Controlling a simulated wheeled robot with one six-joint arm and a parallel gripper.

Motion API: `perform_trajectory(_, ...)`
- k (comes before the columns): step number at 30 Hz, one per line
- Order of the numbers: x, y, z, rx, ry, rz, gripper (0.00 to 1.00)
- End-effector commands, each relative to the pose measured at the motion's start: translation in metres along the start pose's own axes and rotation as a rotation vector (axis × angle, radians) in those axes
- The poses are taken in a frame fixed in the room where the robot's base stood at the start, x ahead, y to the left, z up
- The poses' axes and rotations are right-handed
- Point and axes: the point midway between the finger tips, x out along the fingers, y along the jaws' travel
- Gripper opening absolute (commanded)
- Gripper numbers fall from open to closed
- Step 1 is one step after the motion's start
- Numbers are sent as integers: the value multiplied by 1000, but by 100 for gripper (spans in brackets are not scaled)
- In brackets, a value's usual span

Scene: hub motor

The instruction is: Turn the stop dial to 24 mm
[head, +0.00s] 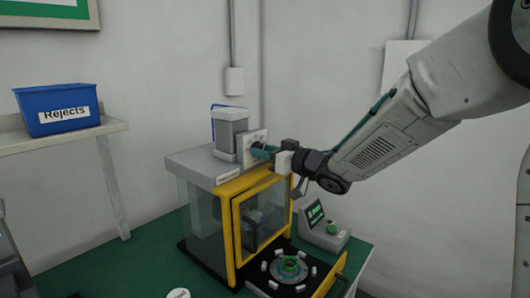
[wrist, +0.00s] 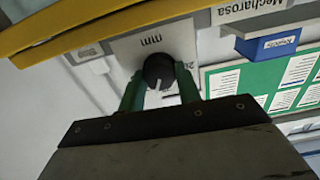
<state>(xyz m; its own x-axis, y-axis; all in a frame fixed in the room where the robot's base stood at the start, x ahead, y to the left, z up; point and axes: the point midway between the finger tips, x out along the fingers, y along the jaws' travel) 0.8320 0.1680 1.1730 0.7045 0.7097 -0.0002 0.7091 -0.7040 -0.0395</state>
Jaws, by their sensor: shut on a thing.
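The stop dial (wrist: 158,72) is a dark round knob with a pale pointer line, on a light plate (wrist: 128,52) marked "mm". In the wrist view my gripper (wrist: 160,90) has its two green fingers on either side of the knob, shut on it. Part of a number shows by the right finger, but most scale marks are hidden, so I cannot read the setting. In the head view the plate (head: 254,137) stands on top of the yellow-framed machine, and my gripper (head: 264,152) reaches it from the right, hiding most of the dial.
The machine's clear door in its yellow frame (head: 236,238) is below the dial. In front is a black tray with a round green-centred fixture (head: 289,267). A small control box (head: 325,232) with a lit screen stands right. A blue Rejects bin (head: 58,108) sits on the left shelf.

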Motion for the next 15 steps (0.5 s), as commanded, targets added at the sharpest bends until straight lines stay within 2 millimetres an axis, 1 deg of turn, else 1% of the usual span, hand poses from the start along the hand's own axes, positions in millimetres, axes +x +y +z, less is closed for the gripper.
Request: perform_trajectory(15,0,0,0,-485,0,0,11)
